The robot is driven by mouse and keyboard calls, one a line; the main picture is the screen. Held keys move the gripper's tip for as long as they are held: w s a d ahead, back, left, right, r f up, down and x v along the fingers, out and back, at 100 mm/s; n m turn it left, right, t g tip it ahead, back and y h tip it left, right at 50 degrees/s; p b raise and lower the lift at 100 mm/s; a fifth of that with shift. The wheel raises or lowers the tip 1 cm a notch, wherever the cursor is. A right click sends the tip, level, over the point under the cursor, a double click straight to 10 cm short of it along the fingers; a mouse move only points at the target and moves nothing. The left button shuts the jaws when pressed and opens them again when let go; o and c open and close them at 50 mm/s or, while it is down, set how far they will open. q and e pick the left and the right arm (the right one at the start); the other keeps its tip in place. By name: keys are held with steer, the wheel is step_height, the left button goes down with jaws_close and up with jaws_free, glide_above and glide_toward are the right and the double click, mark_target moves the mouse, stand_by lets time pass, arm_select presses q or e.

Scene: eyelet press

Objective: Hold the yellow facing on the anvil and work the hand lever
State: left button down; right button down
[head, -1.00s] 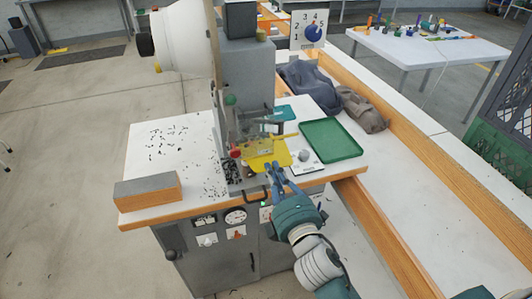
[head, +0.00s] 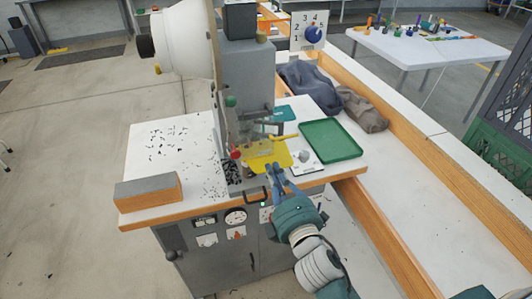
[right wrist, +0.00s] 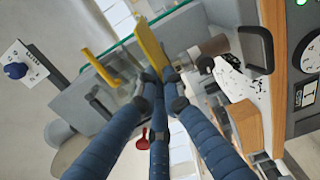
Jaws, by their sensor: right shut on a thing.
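The yellow facing (head: 265,161) is a flat plate at the front of the grey press (head: 248,85), by its working area. My right gripper (head: 272,169) is shut on its near edge. In the right wrist view the facing (right wrist: 150,48) stands between the blue fingers (right wrist: 164,76). The anvil is hidden behind the facing and guard, so I cannot tell whether the facing rests on it. A red knob (head: 235,153) sits left of the facing and a green knob (head: 231,101) higher up; I cannot tell which belongs to the hand lever. My left gripper is out of view.
A green tray (head: 331,140) and a small white plate with a grey knob (head: 304,158) lie to the right. A wood-and-grey block (head: 147,191) sits at the front left. Dark bits litter the white top. Grey cloths (head: 309,84) lie behind the tray.

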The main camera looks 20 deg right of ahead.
mark_target(258, 173)
stand_by(0.4)
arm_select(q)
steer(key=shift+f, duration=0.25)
arm_select(e)
steer(key=shift+w+a, duration=0.15)
steer(key=shift+a, duration=1.9)
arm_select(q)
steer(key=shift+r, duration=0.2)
arm_select(e)
steer(key=shift+f, duration=0.1)
stand_by(1.7)
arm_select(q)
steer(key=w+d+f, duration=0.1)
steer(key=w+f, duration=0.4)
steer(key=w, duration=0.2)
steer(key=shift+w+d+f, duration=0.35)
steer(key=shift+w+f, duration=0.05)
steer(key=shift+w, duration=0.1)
